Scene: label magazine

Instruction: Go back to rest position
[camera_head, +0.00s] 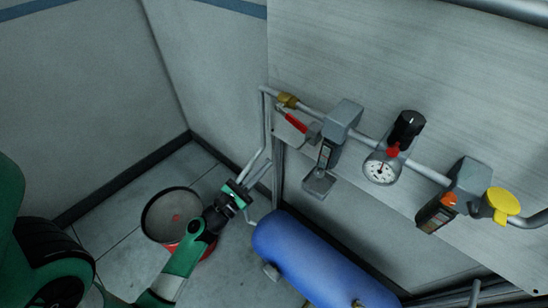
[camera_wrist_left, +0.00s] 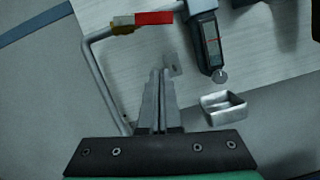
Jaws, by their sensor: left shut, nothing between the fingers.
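My left gripper (camera_head: 258,160) reaches up from the lower left on a green and black arm in the head view. It is near the grey vertical pipe (camera_head: 264,118), left of the panel; I cannot tell whether it touches the pipe. In the left wrist view the two grey fingers of my left gripper (camera_wrist_left: 160,72) lie together with nothing between them. They point toward the panel, below the red valve handle (camera_wrist_left: 153,18). My right gripper is not in view.
The wall panel (camera_head: 420,60) carries a red-handled valve (camera_head: 294,121), grey units (camera_head: 344,117), a small open tray (camera_head: 319,184), a gauge (camera_head: 381,170) and a yellow cap (camera_head: 502,203). A blue tank (camera_head: 315,262) is below.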

